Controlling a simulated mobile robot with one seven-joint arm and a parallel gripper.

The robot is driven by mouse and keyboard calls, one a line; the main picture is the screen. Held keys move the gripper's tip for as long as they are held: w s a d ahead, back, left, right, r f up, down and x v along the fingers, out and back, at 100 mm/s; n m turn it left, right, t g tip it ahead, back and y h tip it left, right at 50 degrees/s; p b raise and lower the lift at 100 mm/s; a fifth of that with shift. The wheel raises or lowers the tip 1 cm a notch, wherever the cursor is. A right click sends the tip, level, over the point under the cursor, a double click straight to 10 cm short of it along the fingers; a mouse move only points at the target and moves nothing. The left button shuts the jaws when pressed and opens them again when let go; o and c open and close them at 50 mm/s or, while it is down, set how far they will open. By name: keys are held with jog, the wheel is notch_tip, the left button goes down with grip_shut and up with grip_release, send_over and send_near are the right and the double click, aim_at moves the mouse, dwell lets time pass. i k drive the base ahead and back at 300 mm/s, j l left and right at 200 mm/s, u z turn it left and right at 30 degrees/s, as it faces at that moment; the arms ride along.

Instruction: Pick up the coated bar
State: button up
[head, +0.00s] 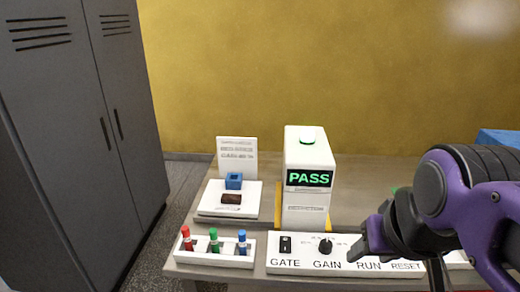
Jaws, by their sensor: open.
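A small dark brown bar (235,198), which looks like the coated bar, lies flat on a white platform (210,208) at the left of the table. A blue block (234,180) with a hollow top stands just behind it. My gripper (364,246) is at the right, in front of the control panel and well to the right of the bar. Its jaws are open and seen side-on, with nothing visible between them. My arm hides part of the table's right side.
A white machine (308,215) reading PASS stands between the bar and my gripper. A control panel (300,258) with switch and knob runs along the front edge. A white rack (205,258) holds red, green and blue tubes. A printed card (237,155) stands behind the platform. Grey lockers (75,120) rise left.

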aim_at(230, 199)
jog(key=j, duration=0.85)
jog(key=i+j, duration=0.1)
jog(key=j, duration=0.75)
jog(key=u, duration=0.05)
